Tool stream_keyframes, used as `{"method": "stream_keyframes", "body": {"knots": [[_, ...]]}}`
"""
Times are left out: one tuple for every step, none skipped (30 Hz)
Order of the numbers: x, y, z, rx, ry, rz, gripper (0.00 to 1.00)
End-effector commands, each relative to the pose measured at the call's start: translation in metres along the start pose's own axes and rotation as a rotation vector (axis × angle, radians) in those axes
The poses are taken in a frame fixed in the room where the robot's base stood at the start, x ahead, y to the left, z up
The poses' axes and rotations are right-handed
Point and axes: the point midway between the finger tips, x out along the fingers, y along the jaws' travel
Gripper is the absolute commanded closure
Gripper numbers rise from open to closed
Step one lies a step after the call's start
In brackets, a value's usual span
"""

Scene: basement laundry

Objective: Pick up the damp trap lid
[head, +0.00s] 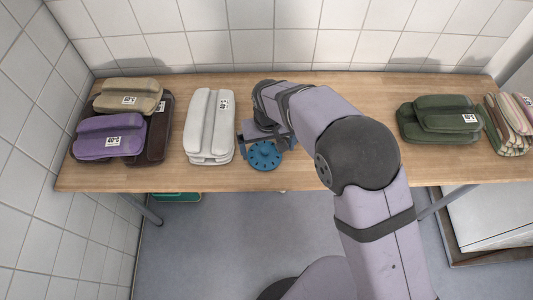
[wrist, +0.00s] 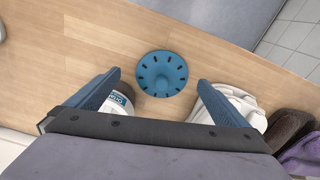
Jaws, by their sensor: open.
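My gripper (wrist: 159,78) is open, with one blue finger on each side of the lid in the wrist picture. The fingers look apart from the lid. In the head view my gripper (head: 266,139) is just behind the lid, partly hidden by my arm. I cannot tell its height above the table.
A white folded bundle (head: 210,125) lies left of the lid. Tan (head: 128,96), purple (head: 108,138) and dark brown (head: 160,125) bundles lie farther left. Green (head: 440,120) and striped (head: 510,125) ones lie right. A white labelled item (wrist: 121,99) is partly behind a finger.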

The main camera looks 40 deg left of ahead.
Motion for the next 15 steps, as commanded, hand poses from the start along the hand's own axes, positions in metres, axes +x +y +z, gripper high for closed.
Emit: {"method": "stream_keyframes", "body": {"knots": [[-0.0109, -0.0017, -0.0173, 0.032, 0.036, -0.004, 0.00], [-0.0162, -0.0021, -0.0246, 0.060, 0.050, -0.005, 0.00], [-0.0151, -0.0009, -0.0218, 0.099, 0.041, -0.001, 0.00], [-0.0143, -0.0003, -0.0195, 0.121, 0.034, 0.001, 0.00], [-0.0144, 0.0000, -0.0187, 0.140, 0.032, 0.001, 0.00], [-0.0145, 0.0001, -0.0182, 0.161, 0.030, 0.001, 0.00], [-0.0146, 0.0002, -0.0181, 0.172, 0.029, 0.001, 0.00], [-0.0147, 0.0002, -0.0180, 0.181, 0.029, 0.001, 0.00], [-0.0147, 0.0002, -0.0180, 0.188, 0.029, 0.001, 0.00], [-0.0147, 0.0002, -0.0180, 0.190, 0.029, 0.001, 0.00], [-0.0144, 0.0003, -0.0179, 0.192, 0.029, 0.001, 0.00], [-0.0136, 0.0003, -0.0178, 0.192, 0.029, 0.001, 0.00], [-0.0124, 0.0003, -0.0178, 0.192, 0.028, 0.001, 0.00], [-0.0108, 0.0002, -0.0177, 0.192, 0.028, 0.001, 0.00], [-0.0079, 0.0002, -0.0175, 0.191, 0.026, 0.001, 0.00]]}}
